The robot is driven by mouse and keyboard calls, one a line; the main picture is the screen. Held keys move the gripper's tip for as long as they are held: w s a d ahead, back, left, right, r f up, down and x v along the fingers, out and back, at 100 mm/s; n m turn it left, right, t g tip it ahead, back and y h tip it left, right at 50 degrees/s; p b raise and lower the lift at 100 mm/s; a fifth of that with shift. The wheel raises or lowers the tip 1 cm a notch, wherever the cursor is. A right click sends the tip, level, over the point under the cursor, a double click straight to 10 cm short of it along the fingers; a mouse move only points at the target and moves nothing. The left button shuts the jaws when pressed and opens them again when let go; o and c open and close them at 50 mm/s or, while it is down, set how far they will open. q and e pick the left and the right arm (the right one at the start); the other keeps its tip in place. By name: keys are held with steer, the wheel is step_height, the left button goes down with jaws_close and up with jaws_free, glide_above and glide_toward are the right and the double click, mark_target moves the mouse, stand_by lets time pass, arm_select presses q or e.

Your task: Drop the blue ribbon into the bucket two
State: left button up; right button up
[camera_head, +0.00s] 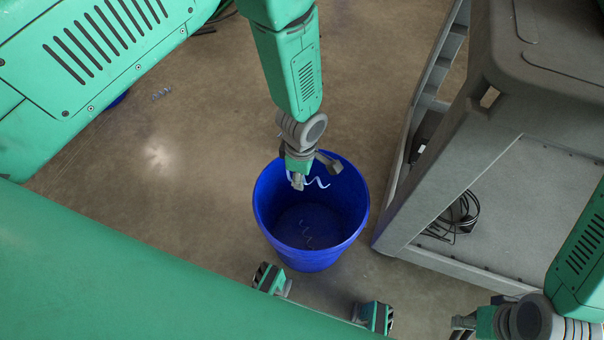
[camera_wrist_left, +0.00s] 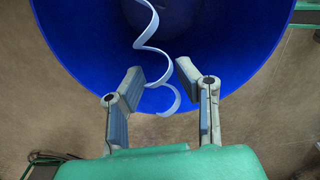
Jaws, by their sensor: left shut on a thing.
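The blue ribbon (camera_wrist_left: 150,62) is a pale blue curl. My left gripper (camera_head: 298,182) is shut on it, over the open mouth of a blue bucket (camera_head: 312,258). In the head view a curl of the ribbon (camera_head: 318,183) shows beside the fingers, inside the bucket's outline. In the left wrist view the bucket (camera_wrist_left: 222,60) lies behind the ribbon and the left gripper's fingertips (camera_wrist_left: 164,80). No label on the bucket shows. My right gripper (camera_head: 465,322) is partly in view at the lower right, away from the bucket; its jaw state is unclear.
A grey cart (camera_head: 445,150) stands close to the bucket's right, with a black cable (camera_head: 458,215) on it. A faint dark curl (camera_head: 307,235) shows inside the bucket.

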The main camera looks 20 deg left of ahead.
arm_select(q)
steer(key=o, duration=0.8)
steer(key=shift+d, duration=0.1)
steer(key=shift+c, duration=0.2)
steer(key=shift+r, duration=0.15)
steer(key=shift+r, duration=0.3)
step_height(320, 180, up, 11)
